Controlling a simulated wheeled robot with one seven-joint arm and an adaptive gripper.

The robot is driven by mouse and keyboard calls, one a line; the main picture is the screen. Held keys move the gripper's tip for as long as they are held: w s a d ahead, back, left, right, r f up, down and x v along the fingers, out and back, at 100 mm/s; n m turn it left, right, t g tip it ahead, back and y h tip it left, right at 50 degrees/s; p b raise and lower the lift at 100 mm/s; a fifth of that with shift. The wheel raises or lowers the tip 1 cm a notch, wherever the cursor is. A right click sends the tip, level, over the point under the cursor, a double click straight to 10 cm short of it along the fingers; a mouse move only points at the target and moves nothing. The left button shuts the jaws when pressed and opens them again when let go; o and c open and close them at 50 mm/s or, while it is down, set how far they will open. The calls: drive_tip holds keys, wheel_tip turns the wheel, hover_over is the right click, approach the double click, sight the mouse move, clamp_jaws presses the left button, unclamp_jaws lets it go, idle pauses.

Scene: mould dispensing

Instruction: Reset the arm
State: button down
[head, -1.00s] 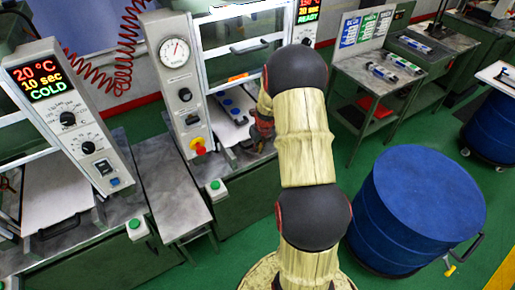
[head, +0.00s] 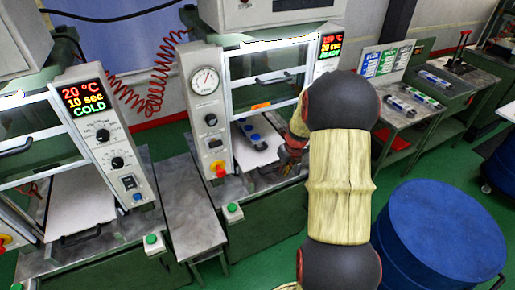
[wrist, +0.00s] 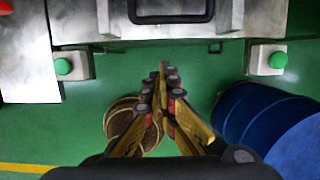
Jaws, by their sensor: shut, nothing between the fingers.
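My arm rises in the front middle of the head view and bends toward the right-hand press (head: 250,88). My gripper (head: 290,152) is partly hidden behind the arm there, near the front of that press. In the wrist view my gripper (wrist: 163,70) points away over the green floor, its fingertips together with nothing between them. The press's bench edge with a dark handle (wrist: 170,12) is beyond the fingertips, and a gap of floor shows between them.
A blue drum (head: 440,235) stands at the right. The left press (head: 85,200) reads cold. A narrow metal table (head: 190,205) stands between the presses. A side table (head: 405,105) holds several tubes. Green buttons (head: 232,208) sit at the bench fronts.

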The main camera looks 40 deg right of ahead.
drive_tip(key=s+a+n+g+y, duration=0.1)
drive_tip(key=s+a+n, duration=0.35)
drive_tip(key=n, duration=0.65)
drive_tip(key=s+a+r+n+t+b, duration=0.1)
drive_tip(key=s+a+r+n, duration=0.3)
drive_tip(key=a+r+n, duration=0.3)
drive_tip(key=s+a+r+n+t+b, duration=0.1)
drive_tip(key=s+a+r+n, duration=0.4)
drive_tip(key=a+n, duration=0.6)
drive_tip(key=s+a+r+n+t+b, duration=0.1)
drive_tip(key=s+a+r+n+b, duration=0.1)
drive_tip(key=s+a+r+n, duration=0.3)
drive_tip(key=a+r+n, duration=0.4)
drive_tip(key=a, duration=0.5)
drive_tip(key=shift+r+t+b, duration=0.25)
drive_tip(key=shift+t+b, duration=0.05)
drive_tip(key=shift+t, duration=0.1)
drive_tip(key=shift+r, duration=0.1)
